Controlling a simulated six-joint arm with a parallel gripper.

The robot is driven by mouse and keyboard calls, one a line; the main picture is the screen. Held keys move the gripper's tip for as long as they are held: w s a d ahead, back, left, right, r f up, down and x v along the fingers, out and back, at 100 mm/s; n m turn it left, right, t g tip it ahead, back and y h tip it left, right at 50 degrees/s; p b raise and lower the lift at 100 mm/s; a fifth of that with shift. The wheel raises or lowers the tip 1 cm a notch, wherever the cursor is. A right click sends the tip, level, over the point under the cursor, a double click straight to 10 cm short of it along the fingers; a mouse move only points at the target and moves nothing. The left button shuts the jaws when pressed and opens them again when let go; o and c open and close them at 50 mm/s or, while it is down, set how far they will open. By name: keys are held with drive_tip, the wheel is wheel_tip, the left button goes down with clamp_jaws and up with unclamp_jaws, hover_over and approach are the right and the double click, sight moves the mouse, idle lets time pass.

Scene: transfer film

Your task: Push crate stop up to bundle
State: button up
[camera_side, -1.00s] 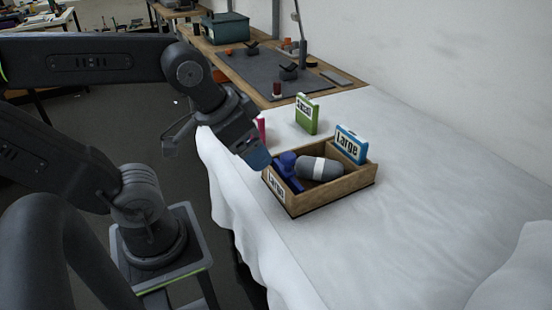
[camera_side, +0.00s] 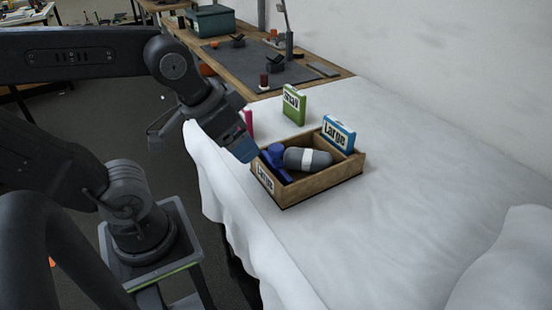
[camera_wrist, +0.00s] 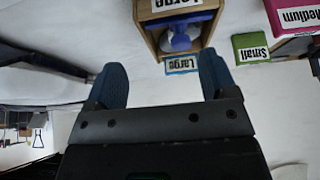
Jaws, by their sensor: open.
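An open wooden crate (camera_side: 325,187) labelled "Large" stands on the white-covered table in the side view. Inside lies a grey rolled bundle (camera_side: 321,159) with a white band. A blue piece with a round knob (camera_side: 275,151), apparently the crate stop, sits at the crate's left end, close beside the bundle; I cannot tell if they touch. My gripper (camera_side: 244,151) is just outside the crate's left end, above the table edge. In the wrist view my gripper (camera_wrist: 163,80) has its blue fingers wide apart and empty. The crate (camera_wrist: 149,32) and blue piece (camera_wrist: 181,38) show beyond them.
A blue "Large" box (camera_side: 338,133) stands at the crate's back side. A green "Small" box (camera_side: 294,104) and a pink box (camera_side: 248,122), labelled "Medium" in the wrist view, stand farther back. The table (camera_side: 400,200) is clear right of the crate.

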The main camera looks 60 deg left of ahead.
sight(277, 147)
drive_tip(key=shift+r, duration=0.1)
drive_tip(key=shift+c, duration=0.7)
drive_tip(key=w+a+r+m+g, duration=0.1)
drive_tip(key=w+r+m+g, duration=0.1)
drive_tip(key=w+m, duration=0.1)
drive_tip(key=w+a+r+m+g, duration=0.1)
drive_tip(key=w+r+m, duration=0.1)
drive_tip(key=w+m, duration=0.1)
drive_tip(key=w+r+m+g, duration=0.2)
drive_tip(key=w, duration=0.1)
drive_tip(key=shift+w+a+r+m+g, duration=0.2)
drive_tip(key=shift+w+a+m+g, duration=0.1)
drive_tip(key=shift+a+m, duration=0.1)
drive_tip(key=shift+c, duration=1)
wheel_tip(277, 147, down, 14)
drive_tip(key=shift+r, duration=0.15)
drive_tip(key=shift+w, duration=0.1)
clamp_jaws()
